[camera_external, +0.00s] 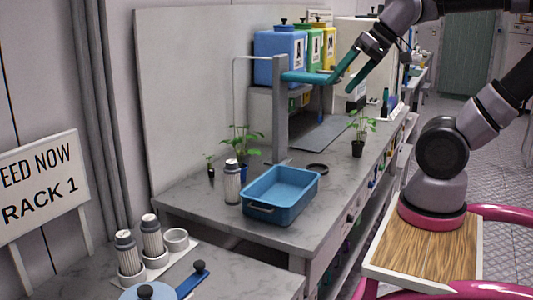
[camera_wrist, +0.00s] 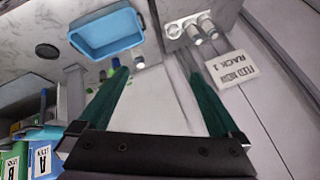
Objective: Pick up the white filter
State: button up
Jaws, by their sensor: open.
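Several whitish ribbed cylinders with dark or grey tops are in view; I cannot tell for sure which is the white filter. One cylinder (camera_external: 232,182) stands upright on the counter just left of the blue tray (camera_external: 279,207). Two more, a front one (camera_external: 128,254) and a rear one (camera_external: 152,236), stand in a white holder at the lower left, and show in the wrist view (camera_wrist: 192,32) near the top. My gripper (camera_external: 317,83) is open, its green fingers spread and empty, high above the counter's back part; it also shows in the wrist view (camera_wrist: 158,75).
A grey post with shelf (camera_external: 281,125) and coloured bins (camera_external: 280,57) are near my gripper. A sign (camera_external: 45,187) stands at left.

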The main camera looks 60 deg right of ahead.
jog(key=w+d+f+n+t+h, duration=0.1)
jog(key=w+d+f, duration=0.25)
jog(key=w, duration=0.45)
jog(key=w+d+f+n+h, duration=0.1)
jog(key=w+d+f, duration=0.25)
jog(key=w, duration=0.35)
jog(key=w+d+f+n+t+h, duration=0.1)
jog(key=w+d+f, duration=0.25)
jog(key=w, duration=0.45)
jog(key=w+f+n+t+y, duration=0.25)
jog(key=w+f, duration=0.55)
jog(key=f, duration=0.5)
jog(key=n+y, duration=0.3)
send_near(232, 182)
jog(key=w, duration=0.1)
jog(key=w+d, duration=0.1)
jog(key=w, duration=0.1)
jog(key=shift+d+r+m+t, duration=0.1)
jog(key=shift+d+m+t, duration=0.15)
jog(key=shift+t, duration=0.1)
jog(key=shift+a+f, duration=0.2)
jog(key=shift+f, duration=0.05)
jog(key=x, duration=0.4)
jog(key=shift+w+a+f, duration=0.1)
jog(key=shift+w, duration=0.25)
jog(key=shift+x, duration=2.95)
jog(key=shift+w+r, duration=0.1)
jog(key=shift+r, duration=0.1)
jog(key=c, duration=1.5)
